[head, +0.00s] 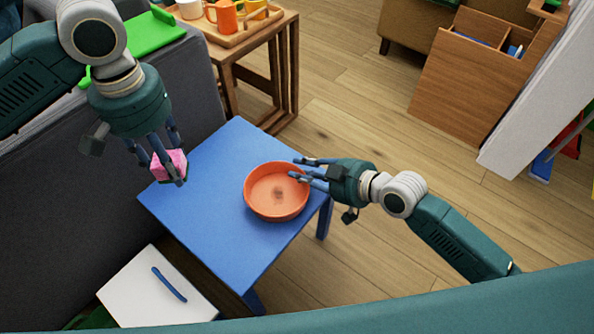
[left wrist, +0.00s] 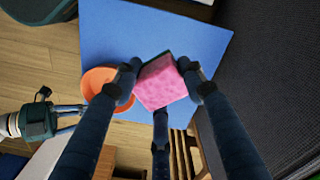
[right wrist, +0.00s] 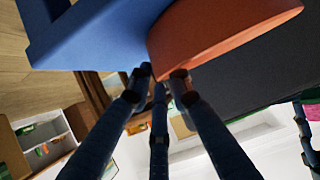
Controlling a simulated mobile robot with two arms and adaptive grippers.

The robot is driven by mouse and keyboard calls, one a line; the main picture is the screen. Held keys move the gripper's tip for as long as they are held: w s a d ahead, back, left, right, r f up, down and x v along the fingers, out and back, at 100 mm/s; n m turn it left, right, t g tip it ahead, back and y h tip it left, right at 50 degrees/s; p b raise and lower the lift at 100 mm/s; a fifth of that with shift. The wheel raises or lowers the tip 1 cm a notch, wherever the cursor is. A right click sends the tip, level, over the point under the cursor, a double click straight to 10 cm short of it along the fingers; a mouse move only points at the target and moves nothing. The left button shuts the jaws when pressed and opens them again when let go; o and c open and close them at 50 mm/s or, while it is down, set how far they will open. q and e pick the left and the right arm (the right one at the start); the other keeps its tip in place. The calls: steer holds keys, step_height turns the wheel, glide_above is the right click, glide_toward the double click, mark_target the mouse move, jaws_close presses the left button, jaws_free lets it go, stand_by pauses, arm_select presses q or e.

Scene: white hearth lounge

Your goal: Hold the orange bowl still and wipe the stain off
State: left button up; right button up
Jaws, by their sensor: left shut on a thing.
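A grey sofa (head: 90,165) borders the table's left side. A wooden side table holds a tray (head: 237,38) with mugs at the back. A white panel with a blue handle (head: 168,284) is at the lower left. The blue tabletop around the bowl is clear.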

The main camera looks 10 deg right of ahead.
arm_select(q)
steer(key=shift+f, duration=0.4)
arm_select(e)
steer(key=shift+x, duration=1.25)
jaws_close()
arm_select(q)
steer(key=w+d+f, duration=0.3)
steer(key=d+f, duration=0.3)
steer(key=d, duration=0.5)
arm_select(e)
steer(key=shift+f, duration=0.1)
arm_select(q)
glide_toward(283, 200)
steer(key=shift+w+a+f+g+h, duration=0.1)
steer(key=shift+w+a+g+h, duration=0.1)
steer(key=shift+a+g+h, duration=0.1)
steer(key=shift+d+f, duration=0.2)
steer(key=shift+f, duration=2.1)
